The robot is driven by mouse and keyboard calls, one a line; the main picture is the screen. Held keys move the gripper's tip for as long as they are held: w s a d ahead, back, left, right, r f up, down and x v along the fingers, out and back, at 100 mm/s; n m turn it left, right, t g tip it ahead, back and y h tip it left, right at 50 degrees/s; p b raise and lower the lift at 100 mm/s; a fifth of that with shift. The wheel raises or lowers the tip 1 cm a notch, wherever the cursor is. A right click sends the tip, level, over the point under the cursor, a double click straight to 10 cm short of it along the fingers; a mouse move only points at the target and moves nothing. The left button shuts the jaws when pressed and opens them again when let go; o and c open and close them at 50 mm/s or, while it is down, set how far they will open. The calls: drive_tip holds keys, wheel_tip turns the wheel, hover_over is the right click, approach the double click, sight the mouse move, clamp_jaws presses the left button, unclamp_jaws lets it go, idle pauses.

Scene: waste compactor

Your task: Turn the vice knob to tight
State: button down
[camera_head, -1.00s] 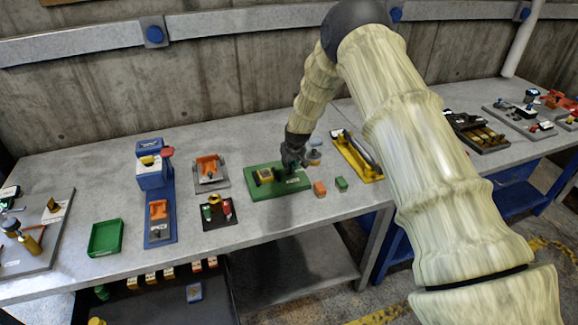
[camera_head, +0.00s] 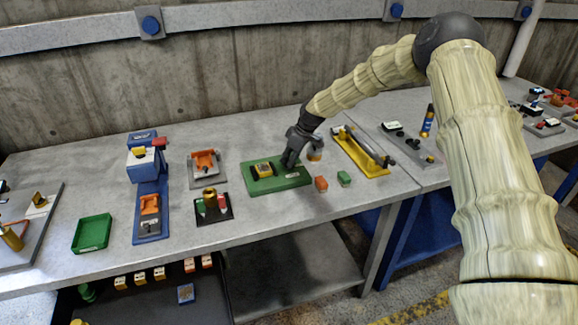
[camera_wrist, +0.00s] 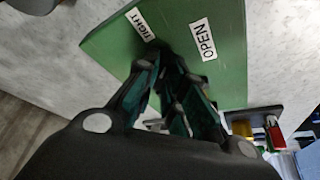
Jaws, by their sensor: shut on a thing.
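The vice is a green board (camera_head: 266,185) with a dark and yellow block (camera_head: 263,170) on its left part. My gripper (camera_head: 289,160) reaches down to the right part of this board, where its fingers hide the knob. In the wrist view the green board (camera_wrist: 222,76) bears a TIGHT label (camera_wrist: 141,24) and an OPEN label (camera_wrist: 202,39). There my gripper (camera_wrist: 174,66) has its fingers closed in at the board between and below the labels. The knob itself cannot be made out, so its angle cannot be told.
An orange block (camera_head: 321,184) and a green block (camera_head: 344,178) lie just right of the board. A yellow fixture (camera_head: 362,158) stands further right. A small dark stand (camera_head: 214,209) and an orange clamp (camera_head: 205,163) are on the left. A green tray (camera_head: 92,234) lies further left.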

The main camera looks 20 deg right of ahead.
drive_tip(key=n+b, duration=0.1)
drive_tip(key=n, duration=0.1)
drive_tip(key=n+g+b, duration=0.1)
drive_tip(key=n+b, duration=0.1)
drive_tip(key=shift+w+d+f+n+g+y, duration=0.1)
drive_tip(key=shift+d+f+n+g+y, duration=0.1)
drive_tip(key=shift+n+g+y, duration=0.15)
drive_tip(key=shift+w+r+n+g+b, duration=0.1)
drive_tip(key=shift+n+g+b, duration=0.3)
drive_tip(key=shift+n+b, duration=0.5)
drive_tip(key=shift+r+n+g+b, duration=0.1)
drive_tip(key=shift+n+g+b, duration=0.35)
drive_tip(key=shift+n, duration=0.8)
drive_tip(key=c, duration=1.5)
unclamp_jaws()
drive_tip(key=shift+y, duration=0.25)
drive_tip(key=v, duration=1.2)
